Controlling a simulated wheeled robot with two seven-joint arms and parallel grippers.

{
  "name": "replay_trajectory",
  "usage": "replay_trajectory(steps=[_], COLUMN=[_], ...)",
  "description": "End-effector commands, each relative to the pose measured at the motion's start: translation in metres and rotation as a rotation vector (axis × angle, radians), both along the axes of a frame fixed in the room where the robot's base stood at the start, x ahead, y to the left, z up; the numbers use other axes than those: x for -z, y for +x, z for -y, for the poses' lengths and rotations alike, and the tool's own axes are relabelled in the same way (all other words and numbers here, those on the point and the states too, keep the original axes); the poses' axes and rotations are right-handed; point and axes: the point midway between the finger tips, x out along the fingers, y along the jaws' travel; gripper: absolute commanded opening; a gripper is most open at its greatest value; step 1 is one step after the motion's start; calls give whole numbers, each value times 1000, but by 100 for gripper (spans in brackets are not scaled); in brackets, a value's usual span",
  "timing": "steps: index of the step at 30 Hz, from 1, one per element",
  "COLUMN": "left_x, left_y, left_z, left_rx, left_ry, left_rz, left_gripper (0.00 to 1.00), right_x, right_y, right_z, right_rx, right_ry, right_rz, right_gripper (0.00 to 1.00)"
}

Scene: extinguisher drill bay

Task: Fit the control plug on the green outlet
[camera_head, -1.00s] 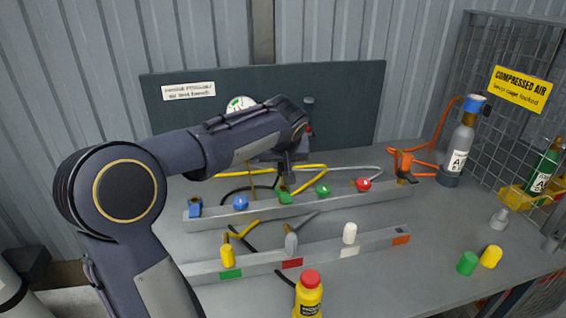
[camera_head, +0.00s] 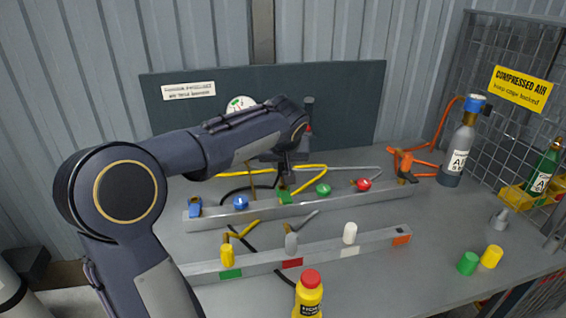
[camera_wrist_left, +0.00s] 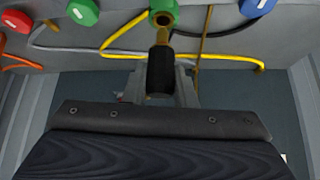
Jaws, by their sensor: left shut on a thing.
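My left gripper (camera_head: 285,178) is at the rear rail, just above a green fitting (camera_head: 284,196). In the left wrist view the gripper (camera_wrist_left: 160,88) is shut on a black plug (camera_wrist_left: 160,72) with a brass end. The brass end reaches up to the round green fitting (camera_wrist_left: 163,12), lined up with it. I cannot tell how far it is seated. A second green fitting (camera_head: 323,189) with a white mark is beside it on the rail; it also shows in the left wrist view (camera_wrist_left: 82,12). My right gripper is not in view.
The front rail (camera_head: 325,256) holds yellow, grey and white pieces. A yellow bottle (camera_head: 309,297) stands in front. Hoses lie behind the rear rail.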

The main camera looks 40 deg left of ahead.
Motion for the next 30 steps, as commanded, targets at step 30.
replay_trajectory(steps=[30], left_x=[23], left_y=[0], left_z=[0], left_rx=[1], left_ry=[0], left_rz=[1], left_gripper=[1], right_x=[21], right_y=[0], right_z=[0], right_rx=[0], right_ry=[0], right_rz=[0], right_gripper=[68])
